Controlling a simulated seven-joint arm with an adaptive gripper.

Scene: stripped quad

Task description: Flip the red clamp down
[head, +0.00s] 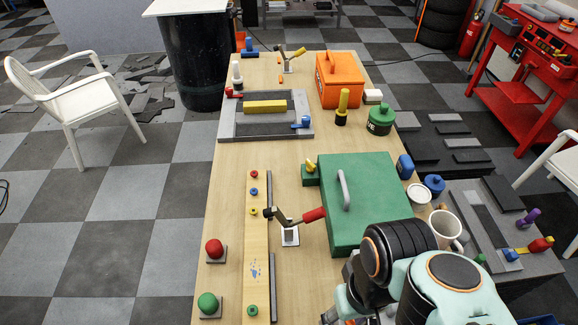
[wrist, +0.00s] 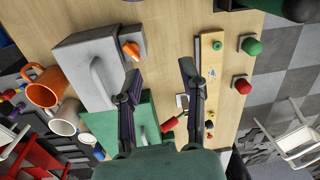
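The red clamp (head: 290,238) stands on a small white plate on the wooden table, left of the green box. Its red handle (head: 313,216) points right and slightly up, over the box's left edge, and its dark tip points left. In the wrist view the red handle (wrist: 171,124) shows below and between the fingers, apart from them. My gripper (wrist: 160,70) is open and empty, its two dark fingers spread wide. In the head view my arm fills the lower right, and the gripper is mostly hidden behind it or cut off.
The green box (head: 370,195) with a grey handle stands right of the clamp. A light wooden strip (head: 257,220) with small coloured knobs lies to the left, beside a red button (head: 213,249) and a green button (head: 208,304). A grey box (wrist: 88,65) shows in the wrist view.

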